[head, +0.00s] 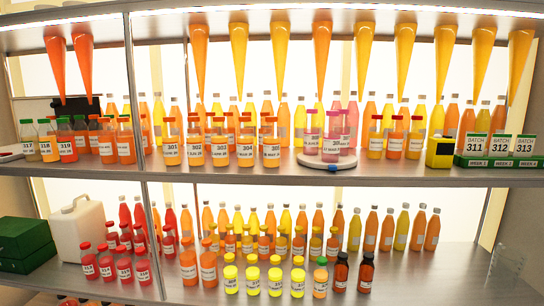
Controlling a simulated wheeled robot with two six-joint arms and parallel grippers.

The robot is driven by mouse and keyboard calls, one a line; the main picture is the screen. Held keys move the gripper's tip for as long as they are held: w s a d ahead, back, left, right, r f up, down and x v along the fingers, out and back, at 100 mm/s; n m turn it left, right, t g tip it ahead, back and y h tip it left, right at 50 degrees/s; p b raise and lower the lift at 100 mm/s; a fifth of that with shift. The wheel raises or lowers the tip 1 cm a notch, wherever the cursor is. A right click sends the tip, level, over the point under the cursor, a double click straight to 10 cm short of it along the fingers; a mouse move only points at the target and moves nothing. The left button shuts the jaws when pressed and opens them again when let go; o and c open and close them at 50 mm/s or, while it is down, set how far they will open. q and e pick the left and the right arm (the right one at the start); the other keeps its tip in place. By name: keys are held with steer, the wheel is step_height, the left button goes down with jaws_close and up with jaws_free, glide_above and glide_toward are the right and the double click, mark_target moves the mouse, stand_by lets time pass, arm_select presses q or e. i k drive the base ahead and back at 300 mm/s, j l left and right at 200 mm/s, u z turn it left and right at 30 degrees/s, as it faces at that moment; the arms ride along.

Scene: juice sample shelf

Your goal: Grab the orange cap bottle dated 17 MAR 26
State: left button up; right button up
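On the upper shelf, a front row of orange juice bottles with orange-red caps carries white labels with numbers from 301 up and a smaller date line. The leftmost is bottle 301 (170,153), then bottle 302 (194,153), bottle 303 (219,153), bottle 304 (245,153) and bottle 305 (271,153). The date lines are too small to read surely, so I cannot tell which says 17 MAR 26. On the lower shelf, two orange bottles with orange caps (188,264) (208,264) also bear labels. Neither of my grippers is in view.
A round white stand (326,164) holds pink bottles right of the row. A yellow box (439,153) and green batch cards (474,147) stand farther right. A white jug (78,232) and green boxes (22,245) sit lower left. Pointed cones (321,60) hang above.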

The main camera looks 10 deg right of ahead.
mark_target(245, 133)
steer(key=j+z, duration=0.25)
steer(key=j, duration=0.7)
steer(key=j+z, duration=0.25)
steer(key=j, duration=0.7)
